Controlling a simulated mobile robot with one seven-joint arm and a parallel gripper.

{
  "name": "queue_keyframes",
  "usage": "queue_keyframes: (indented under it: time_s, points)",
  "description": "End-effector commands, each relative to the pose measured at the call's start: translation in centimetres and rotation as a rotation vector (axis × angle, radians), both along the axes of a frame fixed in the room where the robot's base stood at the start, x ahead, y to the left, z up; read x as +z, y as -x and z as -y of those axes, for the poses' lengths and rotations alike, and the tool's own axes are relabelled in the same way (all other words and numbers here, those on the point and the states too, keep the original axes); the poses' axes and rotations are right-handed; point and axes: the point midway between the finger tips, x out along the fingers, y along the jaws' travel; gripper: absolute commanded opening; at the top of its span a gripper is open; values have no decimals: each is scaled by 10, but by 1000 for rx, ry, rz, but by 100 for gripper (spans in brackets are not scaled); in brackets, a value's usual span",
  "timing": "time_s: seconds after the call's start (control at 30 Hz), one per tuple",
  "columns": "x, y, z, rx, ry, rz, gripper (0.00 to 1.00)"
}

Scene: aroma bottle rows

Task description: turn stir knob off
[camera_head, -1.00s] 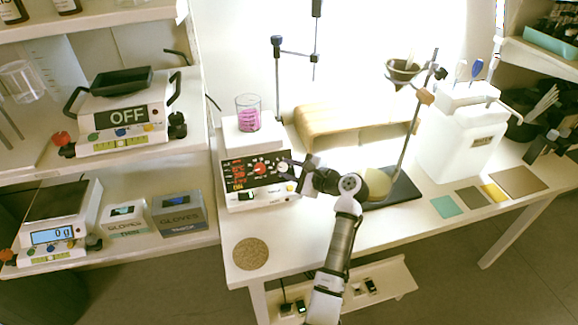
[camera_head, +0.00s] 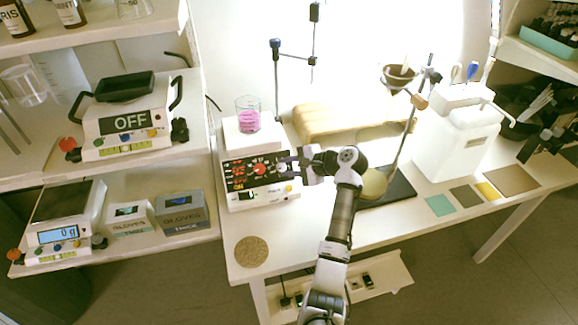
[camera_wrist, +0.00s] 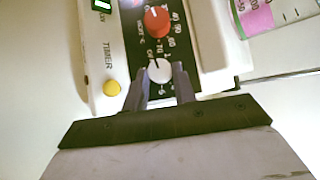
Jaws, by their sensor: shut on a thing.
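The hotplate stirrer (camera_head: 257,178) stands on the bench with its dark control panel facing me and lit red digits on it. In the wrist view its panel shows a white knob (camera_wrist: 159,70), a red knob (camera_wrist: 157,20) and a yellow button (camera_wrist: 112,88). My gripper (camera_wrist: 164,76) has its two fingers on either side of the white knob and is shut on it. In the head view my gripper (camera_head: 289,166) is at the right side of the panel. A beaker of pink liquid (camera_head: 248,118) stands on the stirrer plate; part of it shows in the wrist view (camera_wrist: 256,18).
A round cork mat (camera_head: 251,252) lies in front of the stirrer. A stand with a dark base (camera_head: 398,190) is right of my arm, and a wooden block (camera_head: 335,118) is behind. Scales and glove boxes (camera_head: 180,213) fill the left shelves.

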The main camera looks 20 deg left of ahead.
Motion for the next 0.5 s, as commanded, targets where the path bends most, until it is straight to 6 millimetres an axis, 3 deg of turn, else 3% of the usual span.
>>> queue_keyframes:
  time_s: [0.27,0.3,0.43,0.5]
  points:
    - [-1,0,0,0,1,1,4]
    - [-1,0,0,0,1,0,29]
    - [0,0,0,0,1,0,46]
    - [0,0,0,0,1,0,49]
